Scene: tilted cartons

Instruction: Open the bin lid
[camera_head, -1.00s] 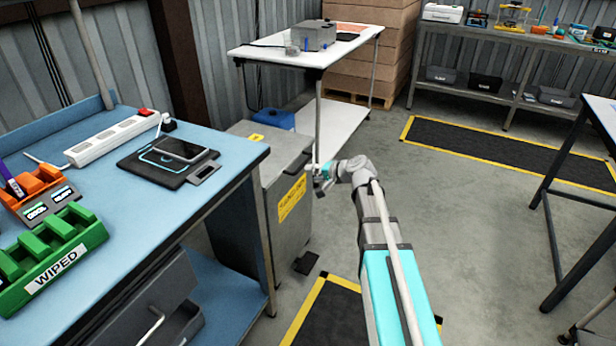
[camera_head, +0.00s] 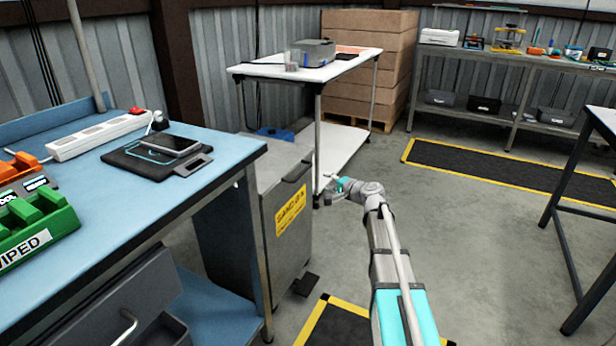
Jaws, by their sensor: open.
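The bin (camera_head: 285,240) is a grey metal box with a yellow label on its front, standing beside the blue workbench. Its top (camera_head: 270,152) shows as a pale grey surface partly hidden by the bench corner; I cannot tell exactly how the lid sits. A dark slot or handle shows near the front's upper edge. A dark pedal (camera_head: 306,285) is at its foot. My gripper (camera_head: 324,196) is open and empty, to the right of the bin's front and small in view. I see no contact with the bin, though the depth between them is unclear.
The blue workbench (camera_head: 225,165) at left holds a power strip (camera_head: 98,135), a phone on a dark pad, and green and orange racks. A white table (camera_head: 300,70) stands behind the bin. Black-and-yellow mats lie on the floor.

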